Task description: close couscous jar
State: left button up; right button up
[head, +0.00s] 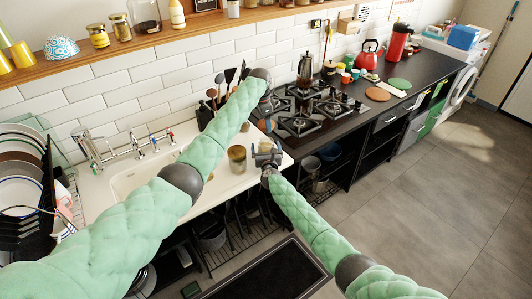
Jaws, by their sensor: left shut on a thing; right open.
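A small glass jar (237,160) with tan contents, likely the couscous jar, stands on the white counter right of the sink. Whether its top is open is too small to tell. My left gripper (266,108) is at the end of the raised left arm, above and right of the jar near the hob's left edge. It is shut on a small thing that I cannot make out. My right gripper (266,153) is open, just right of the jar at the counter's front edge. I cannot tell whether it touches the jar.
The gas hob (312,108) with a moka pot (305,70) is to the right. A utensil holder (205,115) stands behind the jar. The sink (135,178) and dish rack (25,170) are left. A shelf (150,47) with jars runs along the wall.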

jog(key=c, duration=1.4)
pick_arm(q)
jog(key=shift+f, duration=2.45)
pick_arm(e)
jog(key=shift+c, duration=0.2)
pick_arm(q)
jog(key=shift+f, duration=0.85)
jog(key=shift+f, duration=0.6)
jog(key=o, duration=1)
jog(key=shift+o, duration=0.2)
